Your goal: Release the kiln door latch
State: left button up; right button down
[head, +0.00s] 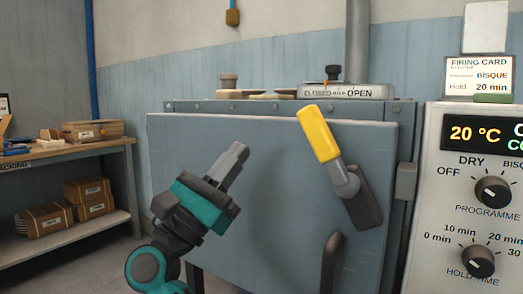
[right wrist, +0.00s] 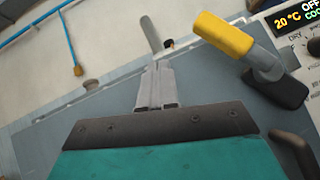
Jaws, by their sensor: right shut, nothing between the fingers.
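The kiln door (head: 270,170) is a grey panel that looks closed against the kiln body. Its latch has a yellow handle (head: 318,134) on a grey pivot and dark base, pointing up and slightly left. The latch handle also shows at upper right in the right wrist view (right wrist: 222,34). My right gripper (head: 241,150), teal and dark grey, is in front of the door, left of the latch and apart from it. Its fingers (right wrist: 156,84) are shut with nothing between them. A dark door pull (head: 331,260) sits below the latch. My left gripper is not in view.
A control panel (head: 437,200) with a 20 °C display and knobs stands right of the kiln. A damper plate (head: 345,92) marked CLOSED to OPEN is on top. A shelf bench (head: 70,152) with boxes is at left.

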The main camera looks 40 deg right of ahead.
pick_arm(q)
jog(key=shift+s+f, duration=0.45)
pick_arm(e)
jog(key=a, duration=0.1)
jog(key=w+a+f, duration=0.1)
jog(key=a, duration=0.2)
jog(key=shift+w+a+f, duration=0.1)
jog(key=shift+w+f, duration=0.15)
jog(key=shift+f, duration=0.15)
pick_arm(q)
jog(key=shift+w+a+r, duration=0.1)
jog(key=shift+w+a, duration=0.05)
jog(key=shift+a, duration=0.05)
